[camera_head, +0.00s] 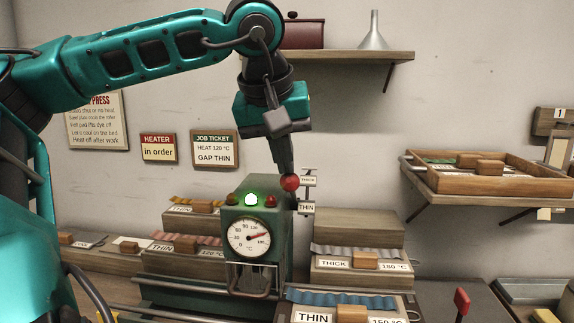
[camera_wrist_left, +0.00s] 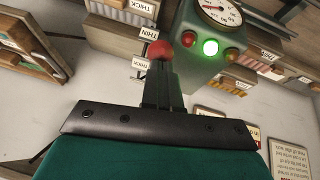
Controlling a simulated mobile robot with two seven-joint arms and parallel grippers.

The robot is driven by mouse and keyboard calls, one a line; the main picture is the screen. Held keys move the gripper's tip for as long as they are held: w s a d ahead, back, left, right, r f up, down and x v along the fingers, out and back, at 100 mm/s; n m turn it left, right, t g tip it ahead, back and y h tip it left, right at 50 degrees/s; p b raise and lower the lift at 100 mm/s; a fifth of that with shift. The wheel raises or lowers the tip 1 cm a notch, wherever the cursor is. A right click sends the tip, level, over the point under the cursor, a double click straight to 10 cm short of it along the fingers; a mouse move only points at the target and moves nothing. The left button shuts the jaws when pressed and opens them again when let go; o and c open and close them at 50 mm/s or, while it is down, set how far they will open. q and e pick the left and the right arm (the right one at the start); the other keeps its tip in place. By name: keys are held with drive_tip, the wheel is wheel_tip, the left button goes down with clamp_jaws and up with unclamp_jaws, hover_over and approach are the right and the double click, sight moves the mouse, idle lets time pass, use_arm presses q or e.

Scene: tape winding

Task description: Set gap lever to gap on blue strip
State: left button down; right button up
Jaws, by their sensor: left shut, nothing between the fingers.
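The gap lever shows as a red ball knob (camera_head: 290,183) beside the green press (camera_head: 258,225). In the head view the knob is about level with the THICK plate (camera_head: 308,180), above the THIN plate (camera_head: 306,208). My left gripper (camera_head: 284,172) is shut and empty, its fingertips at the knob. The left wrist view shows the knob (camera_wrist_left: 160,49) just beyond the shut fingers (camera_wrist_left: 162,80); I cannot tell whether they touch. The blue strip (camera_head: 340,299) lies on a front right block labelled THIN and 150 °C. My right gripper is out of view.
The press has a lit green lamp (camera_head: 251,199) and a dial (camera_head: 249,238). The job ticket (camera_head: 214,148) reads HEAT 120 °C, GAP THIN. Other strip blocks flank the press. Another red-topped handle (camera_head: 462,300) stands at front right. A shelf (camera_head: 355,58) hangs above.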

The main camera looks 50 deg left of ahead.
use_arm(q)
drive_tip(key=shift+s+d+f+t+y+b, duration=0.45)
drive_tip(key=shift+f+b, duration=0.25)
drive_tip(key=shift+b, duration=0.35)
drive_tip(key=shift+s+d+f+t+y+b, duration=0.3)
drive_tip(key=shift+f+t+b, duration=0.3)
drive_tip(key=shift+b, duration=0.45)
drive_tip(key=shift+s+d+f+t+y+b, duration=0.4)
drive_tip(key=shift+f+b, duration=0.35)
drive_tip(key=shift+b, duration=0.3)
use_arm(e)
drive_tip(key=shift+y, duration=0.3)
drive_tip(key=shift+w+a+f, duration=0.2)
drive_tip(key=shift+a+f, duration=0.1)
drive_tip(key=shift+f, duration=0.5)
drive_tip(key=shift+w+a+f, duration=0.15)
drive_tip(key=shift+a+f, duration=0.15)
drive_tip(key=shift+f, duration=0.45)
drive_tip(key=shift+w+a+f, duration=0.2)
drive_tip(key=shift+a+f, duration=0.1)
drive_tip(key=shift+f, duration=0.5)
use_arm(q)
drive_tip(key=shift+a+r, duration=0.1)
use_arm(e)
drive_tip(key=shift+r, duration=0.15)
